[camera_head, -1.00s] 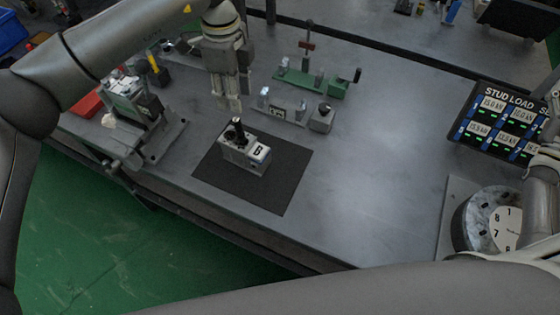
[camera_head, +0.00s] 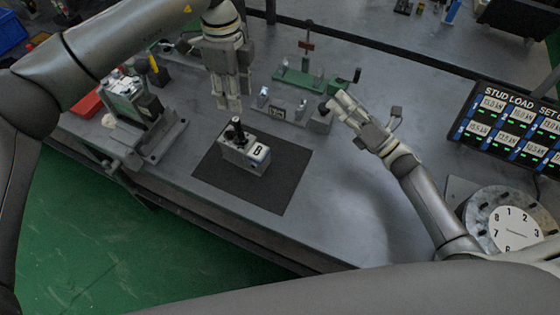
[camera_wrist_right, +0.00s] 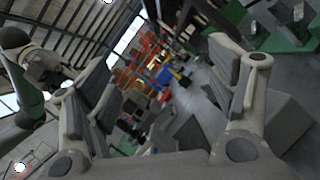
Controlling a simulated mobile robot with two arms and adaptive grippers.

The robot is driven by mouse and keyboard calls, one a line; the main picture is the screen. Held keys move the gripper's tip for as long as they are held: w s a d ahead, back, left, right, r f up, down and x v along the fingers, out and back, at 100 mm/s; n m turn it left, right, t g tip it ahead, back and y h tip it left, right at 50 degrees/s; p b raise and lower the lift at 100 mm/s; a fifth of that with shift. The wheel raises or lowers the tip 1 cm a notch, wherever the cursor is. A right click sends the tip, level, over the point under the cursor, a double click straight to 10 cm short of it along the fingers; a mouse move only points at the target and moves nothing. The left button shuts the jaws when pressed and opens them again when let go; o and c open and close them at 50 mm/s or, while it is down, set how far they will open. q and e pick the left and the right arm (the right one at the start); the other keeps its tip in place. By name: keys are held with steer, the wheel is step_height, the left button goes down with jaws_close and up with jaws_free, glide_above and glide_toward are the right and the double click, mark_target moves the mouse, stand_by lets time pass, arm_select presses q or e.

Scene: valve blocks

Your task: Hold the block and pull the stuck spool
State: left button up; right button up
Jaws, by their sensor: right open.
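A grey valve block (camera_head: 240,155) marked "8" stands on a dark mat (camera_head: 285,180). A black spool (camera_head: 238,130) sticks up out of its top. My left gripper (camera_head: 229,106) hangs pointing down just above and slightly left of the spool, seemingly apart from it. Its fingers look close together, and I cannot tell if they are shut. My right gripper (camera_head: 335,101) is to the right of the block, beyond the mat, pointing up and left. In the right wrist view its fingers (camera_wrist_right: 165,95) are spread with nothing between them.
A grey fixture (camera_head: 285,108) with a dark knob and a green fixture (camera_head: 312,80) stand behind the block, close to my right gripper. A vise-like device (camera_head: 145,115) is at left. A stud load board (camera_head: 505,125) and numbered dial (camera_head: 515,228) are at right. The table centre-right is clear.

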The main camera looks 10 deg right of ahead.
steer(key=s+a+f+n+g+y, duration=0.1)
steer(key=s+a+f+n+g, duration=0.3)
steer(key=a, duration=0.5)
steer(key=n+g, duration=0.2)
steer(key=n, duration=0.6)
glide_toward(251, 150)
steer(key=shift+w+a+f+y, duration=0.25)
steer(key=shift+w+f, duration=0.1)
steer(key=shift+w, duration=0.25)
steer(key=shift+w+a+f+y, duration=0.15)
steer(key=shift+w+a+f, duration=0.15)
steer(key=shift+w, duration=0.25)
steer(key=x, duration=1)
steer(key=shift+w+a+f, duration=0.15)
steer(key=shift+a, duration=0.1)
jaws_close()
